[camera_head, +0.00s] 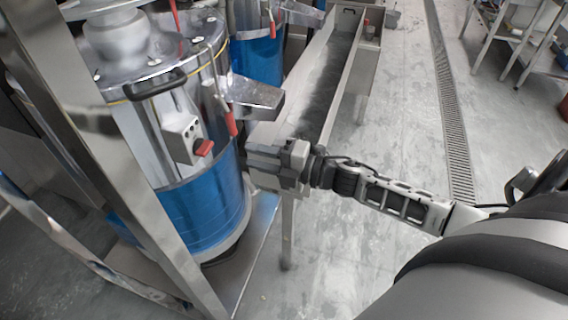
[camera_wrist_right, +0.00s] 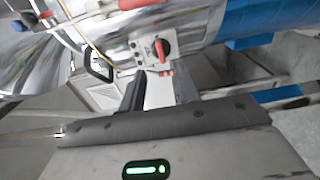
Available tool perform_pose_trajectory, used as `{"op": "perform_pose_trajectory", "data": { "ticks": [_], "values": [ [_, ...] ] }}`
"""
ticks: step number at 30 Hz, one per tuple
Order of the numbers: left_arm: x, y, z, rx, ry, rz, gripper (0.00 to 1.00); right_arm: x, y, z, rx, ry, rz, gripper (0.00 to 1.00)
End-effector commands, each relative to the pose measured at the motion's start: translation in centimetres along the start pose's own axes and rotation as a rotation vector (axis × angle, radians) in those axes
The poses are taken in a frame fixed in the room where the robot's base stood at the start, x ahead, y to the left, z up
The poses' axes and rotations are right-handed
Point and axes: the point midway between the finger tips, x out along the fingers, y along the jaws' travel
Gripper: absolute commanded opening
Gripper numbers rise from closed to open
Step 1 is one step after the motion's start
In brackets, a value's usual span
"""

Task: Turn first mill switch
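The first mill is a shiny metal drum with a blue lower band (camera_head: 205,212) at the left of the head view. Its switch is a red knob (camera_head: 203,147) on a small grey box (camera_head: 183,137) on the drum's side. The red knob (camera_wrist_right: 161,49) also shows in the right wrist view, beyond the fingertips and roughly between them. My right gripper (camera_head: 256,162) is to the right of the switch, apart from it. In the wrist view its two dark fingers (camera_wrist_right: 160,88) are spread with a gap and hold nothing. My left gripper is not in view.
A red-tipped lever (camera_head: 231,123) and a metal spout (camera_head: 255,97) stick out near the switch. A black handle (camera_head: 155,84) is above it. A metal frame post (camera_head: 130,180) stands at left. A long trough (camera_head: 322,85) runs behind my gripper.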

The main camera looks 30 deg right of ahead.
Motion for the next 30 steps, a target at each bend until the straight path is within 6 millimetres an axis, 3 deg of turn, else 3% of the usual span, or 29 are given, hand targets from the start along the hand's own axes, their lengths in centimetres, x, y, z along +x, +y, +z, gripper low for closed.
{"op": "perform_pose_trajectory", "data": {
  "ticks": [3,10,30],
  "values": [
    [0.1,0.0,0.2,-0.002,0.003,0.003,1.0,-2.8,-0.3,-0.1,0.002,0.0,-0.005,0.33],
    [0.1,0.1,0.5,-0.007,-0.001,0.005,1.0,-5.7,-0.1,0.0,0.001,0.0,-0.002,0.33],
    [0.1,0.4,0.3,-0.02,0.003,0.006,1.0,-6.2,-0.1,-0.1,0.009,-0.004,0.0,0.33]
  ]
}}
